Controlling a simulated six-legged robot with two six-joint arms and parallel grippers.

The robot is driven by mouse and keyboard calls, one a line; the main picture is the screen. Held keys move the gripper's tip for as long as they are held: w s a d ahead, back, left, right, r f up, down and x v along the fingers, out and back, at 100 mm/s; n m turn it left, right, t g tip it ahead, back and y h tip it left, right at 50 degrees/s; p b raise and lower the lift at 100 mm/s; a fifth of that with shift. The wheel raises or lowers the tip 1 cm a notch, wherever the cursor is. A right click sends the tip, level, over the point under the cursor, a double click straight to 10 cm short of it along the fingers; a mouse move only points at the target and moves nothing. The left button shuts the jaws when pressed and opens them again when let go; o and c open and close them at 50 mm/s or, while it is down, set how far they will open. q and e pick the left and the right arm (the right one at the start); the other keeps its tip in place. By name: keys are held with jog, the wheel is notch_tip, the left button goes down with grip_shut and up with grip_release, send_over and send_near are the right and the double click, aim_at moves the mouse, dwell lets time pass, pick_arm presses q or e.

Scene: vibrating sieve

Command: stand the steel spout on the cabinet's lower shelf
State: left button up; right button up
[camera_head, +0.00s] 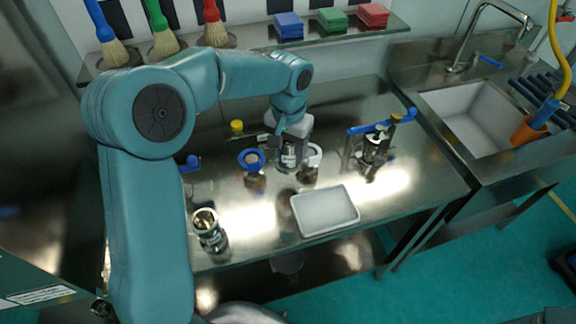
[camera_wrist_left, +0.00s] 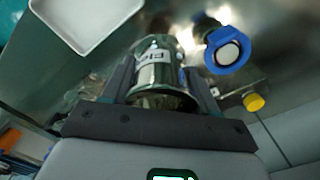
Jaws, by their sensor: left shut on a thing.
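My left gripper (camera_head: 290,150) is over the middle of the steel bench and is shut on a shiny steel cylinder with a printed label, which I take to be the steel spout (camera_head: 289,158). In the left wrist view the spout (camera_wrist_left: 158,72) sits between the two dark fingers of the gripper (camera_wrist_left: 161,88). Its lower end is partly hidden in the head view, so I cannot tell whether it touches the bench. The cabinet and its lower shelf cannot be clearly made out. My right gripper is not in view.
A blue ring clamp (camera_head: 251,160) stands just left of the spout. A white tray (camera_head: 325,229) lies in front. Another steel cylinder (camera_head: 209,231) stands near the front edge. A blue-handled fixture (camera_head: 375,145) and a sink (camera_head: 470,120) are to the right.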

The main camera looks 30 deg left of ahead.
aim_at(286, 158)
pick_arm(q)
jog(key=f, duration=0.3)
jog(key=shift+s+a+f, duration=0.2)
jog(key=shift+a, duration=0.05)
jog(key=f, duration=0.3)
jog(key=shift+w+d+f, duration=0.15)
jog(key=shift+w+f, duration=0.05)
jog(key=shift+f, duration=0.15)
jog(key=shift+s+f, duration=0.1)
jog(key=shift+f, duration=0.1)
jog(key=shift+f, duration=0.15)
jog(key=o, duration=1.3)
jog(key=shift+c, duration=0.2)
